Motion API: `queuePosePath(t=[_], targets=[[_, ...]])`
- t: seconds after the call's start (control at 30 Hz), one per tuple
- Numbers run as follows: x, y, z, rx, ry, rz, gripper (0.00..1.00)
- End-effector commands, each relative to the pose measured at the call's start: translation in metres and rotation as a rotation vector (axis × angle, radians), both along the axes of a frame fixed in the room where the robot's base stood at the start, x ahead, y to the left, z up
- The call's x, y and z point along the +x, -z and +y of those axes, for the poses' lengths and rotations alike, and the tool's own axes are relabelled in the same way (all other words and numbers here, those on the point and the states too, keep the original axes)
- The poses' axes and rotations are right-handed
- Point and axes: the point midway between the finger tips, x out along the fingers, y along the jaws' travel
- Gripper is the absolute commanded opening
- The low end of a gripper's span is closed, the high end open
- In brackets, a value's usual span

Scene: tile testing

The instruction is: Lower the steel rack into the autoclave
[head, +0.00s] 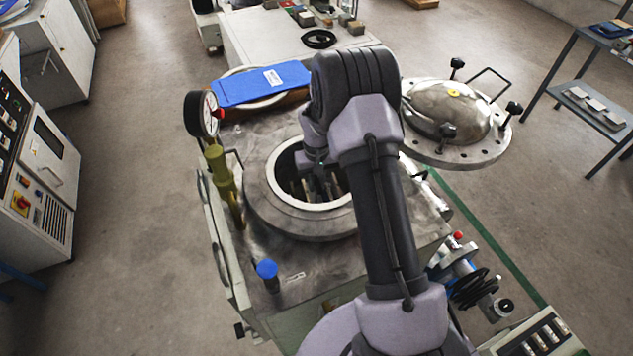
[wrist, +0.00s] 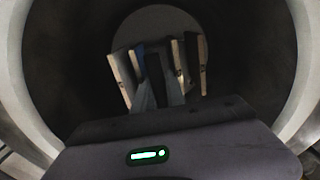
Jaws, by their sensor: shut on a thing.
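The autoclave (head: 262,212) stands open, with a round flanged mouth and a pale inner rim. My gripper (head: 318,172) reaches down into the mouth, partly hidden by my own arm. In the wrist view my gripper (wrist: 160,88) points down the dark bore, its fingers close together and shut on the steel rack. The rack's metal is mostly hidden by the gripper and shadow. Several pale tiles (wrist: 121,80) stand on edge in it, on both sides of the fingers. The rack is inside the bore; whether it touches the bottom cannot be told.
The domed lid (head: 450,108) is swung open to the right of the mouth. A pressure gauge (head: 202,115) and a green-yellow valve (head: 222,178) stand at the left. A blue-capped post (head: 267,270) is in front. A blue board (head: 262,84) lies behind.

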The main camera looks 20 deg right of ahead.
Motion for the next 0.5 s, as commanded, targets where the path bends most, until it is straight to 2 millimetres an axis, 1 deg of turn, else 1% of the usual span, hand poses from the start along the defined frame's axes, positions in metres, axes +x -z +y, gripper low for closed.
queuePosePath(t=[0.17, 0.2, 0.27, 0.3, 0.33, 0.5], targets=[[0.001, -0.0015, -0.0002, 0.0, 0.0, -0.003, 0.0], [0.001, -0.0015, -0.0001, 0.0, 0.0, -0.003, 0.2], [0.0009, -0.0014, -0.0001, 0.0, 0.0, -0.003, 0.32], [0.0008, -0.0013, -0.0001, 0.0, 0.0, -0.002, 0.39], [0.0007, -0.0012, -0.0002, 0.0, 0.0, -0.002, 0.41], [0.0003, -0.0007, 0.0, 0.0, 0.0, -0.001, 0.41]])
